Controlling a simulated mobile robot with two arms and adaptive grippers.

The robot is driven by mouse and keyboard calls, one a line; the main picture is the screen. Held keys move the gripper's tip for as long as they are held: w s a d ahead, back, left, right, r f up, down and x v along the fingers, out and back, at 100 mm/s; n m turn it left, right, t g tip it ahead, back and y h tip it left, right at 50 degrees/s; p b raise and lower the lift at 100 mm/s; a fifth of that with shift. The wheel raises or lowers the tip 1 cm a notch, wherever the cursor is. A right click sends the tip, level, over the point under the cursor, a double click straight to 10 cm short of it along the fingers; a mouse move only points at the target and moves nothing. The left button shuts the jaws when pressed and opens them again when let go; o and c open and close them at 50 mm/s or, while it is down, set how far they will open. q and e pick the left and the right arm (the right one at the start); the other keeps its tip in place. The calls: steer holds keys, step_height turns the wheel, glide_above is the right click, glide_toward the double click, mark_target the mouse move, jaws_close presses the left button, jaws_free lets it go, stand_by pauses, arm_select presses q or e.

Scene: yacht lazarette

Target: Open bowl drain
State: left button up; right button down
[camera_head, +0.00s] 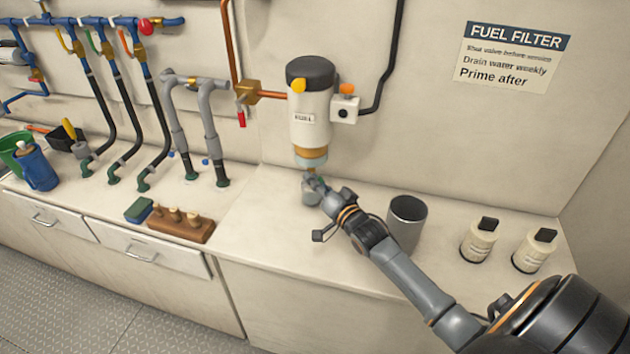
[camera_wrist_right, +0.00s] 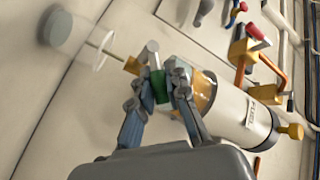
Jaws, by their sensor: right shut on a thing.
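The white fuel filter (camera_head: 310,115) with a black cap hangs on the wall. Below it are an amber ring (camera_head: 311,154) and a pale bluish bowl (camera_head: 311,163). My right gripper (camera_head: 317,183) is just under the bowl. In the right wrist view my right gripper (camera_wrist_right: 160,88) is shut on a small green piece, which I take to be the bowl drain (camera_wrist_right: 178,85), at the filter's lower end. A brass tip (camera_wrist_right: 132,65) shows beside it, with a thin tan line running from it towards a pale round cup (camera_wrist_right: 66,28). My left gripper is not in view.
A grey open cylinder (camera_head: 407,222) stands on the counter (camera_head: 275,235) beside my right arm. Two white bottles (camera_head: 479,240) with black caps stand further right. A wooden block with pegs (camera_head: 180,225) lies left. A copper pipe and black hose run to the filter.

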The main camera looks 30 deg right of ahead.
mark_target(304, 184)
steer(key=n+g+p, duration=0.1)
steer(key=p, duration=0.3)
steer(key=w+r+n+g+p, duration=0.1)
steer(key=g+p, duration=0.1)
steer(key=p, duration=0.2)
steer(key=a+r+n+g+p, duration=0.1)
steer(key=p, duration=0.3)
steer(key=shift+w+a+g+h, duration=0.1)
steer(key=shift+w+g+h, duration=0.05)
steer(key=shift+g+h, duration=0.2)
steer(key=shift+w+a+f+n+g+h+p, duration=0.15)
steer(key=shift+w+n+g+h+p, duration=0.1)
steer(key=shift+n+g+p, duration=0.3)
steer(key=shift+w+a+f+n+g+h, duration=0.1)
steer(key=shift+w+a+n+g+h, duration=0.15)
steer(key=shift+n+g+h, duration=0.6)
steer(key=shift+g+y, duration=0.25)
steer(key=c, duration=1.3)
jaws_free()
